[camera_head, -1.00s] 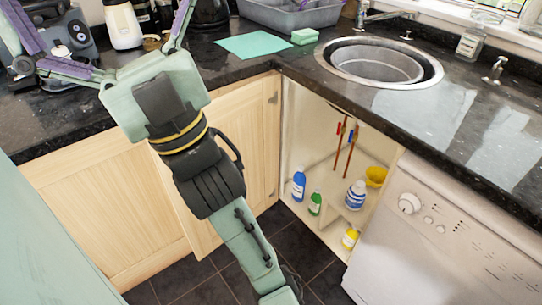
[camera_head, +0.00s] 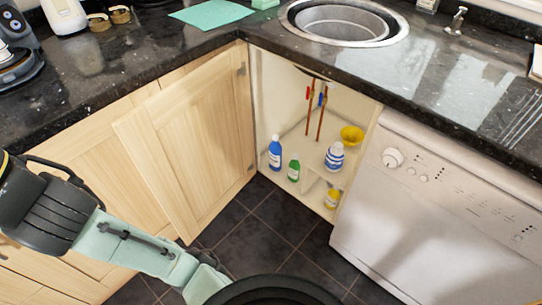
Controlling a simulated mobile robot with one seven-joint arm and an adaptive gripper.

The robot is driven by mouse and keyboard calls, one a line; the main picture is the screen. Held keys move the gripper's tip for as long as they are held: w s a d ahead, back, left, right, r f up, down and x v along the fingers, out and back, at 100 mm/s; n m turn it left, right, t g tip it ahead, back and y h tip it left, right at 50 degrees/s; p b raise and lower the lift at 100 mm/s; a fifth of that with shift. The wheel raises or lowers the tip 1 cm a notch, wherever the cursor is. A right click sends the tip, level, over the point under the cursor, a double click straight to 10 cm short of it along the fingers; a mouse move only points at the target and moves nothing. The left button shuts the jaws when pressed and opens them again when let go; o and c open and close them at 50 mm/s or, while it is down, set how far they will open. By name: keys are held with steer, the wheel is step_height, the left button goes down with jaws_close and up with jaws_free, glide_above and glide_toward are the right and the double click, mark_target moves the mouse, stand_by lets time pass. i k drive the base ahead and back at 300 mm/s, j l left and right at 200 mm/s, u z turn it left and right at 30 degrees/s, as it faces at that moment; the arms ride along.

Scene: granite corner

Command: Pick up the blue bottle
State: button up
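The blue bottle (camera_head: 275,153) has a white cap and stands upright at the left front of the open cupboard under the sink. A smaller green bottle (camera_head: 294,169) stands just to its right. My gripper is out of view. Only links of my arm show at the lower left, well to the left of the bottle and apart from it.
A blue-and-white striped container (camera_head: 334,157), a yellow bowl (camera_head: 352,136) and a yellow container (camera_head: 332,198) share the cupboard. The cupboard door (camera_head: 195,145) stands open at left. A white appliance (camera_head: 440,215) is at right. Dark floor tiles (camera_head: 270,228) in front are clear.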

mark_target(276, 148)
steer(key=i+l+u, duration=0.15)
steer(key=l, duration=0.25)
steer(key=i+l+u, duration=0.15)
steer(key=l, duration=0.25)
steer(key=l+u, duration=0.15)
steer(key=l, duration=0.3)
steer(key=i, duration=0.5)
